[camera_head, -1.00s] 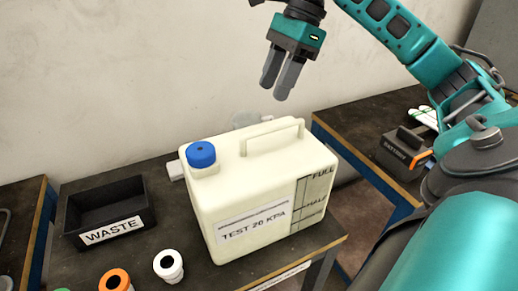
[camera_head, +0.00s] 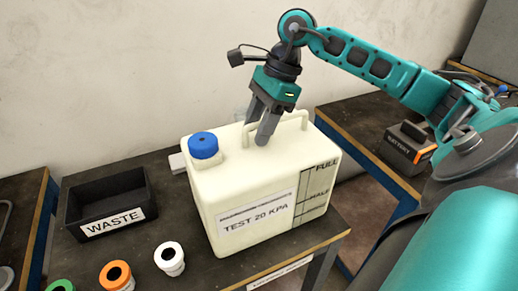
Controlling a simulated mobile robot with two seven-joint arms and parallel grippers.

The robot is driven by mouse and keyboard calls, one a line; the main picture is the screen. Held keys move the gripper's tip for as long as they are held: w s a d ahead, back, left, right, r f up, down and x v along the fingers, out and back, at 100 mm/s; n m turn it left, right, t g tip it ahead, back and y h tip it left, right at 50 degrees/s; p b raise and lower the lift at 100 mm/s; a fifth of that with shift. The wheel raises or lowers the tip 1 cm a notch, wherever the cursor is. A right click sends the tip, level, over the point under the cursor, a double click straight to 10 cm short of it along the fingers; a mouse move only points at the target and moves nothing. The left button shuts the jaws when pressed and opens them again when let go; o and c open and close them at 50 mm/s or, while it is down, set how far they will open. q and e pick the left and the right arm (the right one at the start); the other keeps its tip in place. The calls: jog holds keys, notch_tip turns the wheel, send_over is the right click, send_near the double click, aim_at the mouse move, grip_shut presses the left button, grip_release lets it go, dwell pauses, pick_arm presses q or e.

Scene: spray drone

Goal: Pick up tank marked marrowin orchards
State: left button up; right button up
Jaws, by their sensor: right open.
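A large cream tank (camera_head: 215,190) with a blue cap (camera_head: 204,146) stands upright on the dark table. Its front label reads "TEST 20 KPA"; a line above it is too small to read. Level marks, FULL and HALF, show on its right part. Its handle (camera_head: 285,127) is a raised bar along the top. My right gripper (camera_head: 259,138) points down at the left part of the handle, its fingers overlapping the handle in view. It is open; I cannot tell whether the fingers straddle the bar. My left gripper is out of view.
A black WASTE tray (camera_head: 106,208) stands left of the tank. White (camera_head: 169,258), orange (camera_head: 116,275) and green (camera_head: 61,286) ring fittings lie along the front. A battery (camera_head: 407,148) sits on another table at right. A wall is behind.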

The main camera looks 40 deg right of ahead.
jog(key=shift+c, duration=0.4)
grip_shut()
dwell(0.9)
jog(key=shift+w+d+r, duration=0.1)
jog(key=shift+r, duration=0.05)
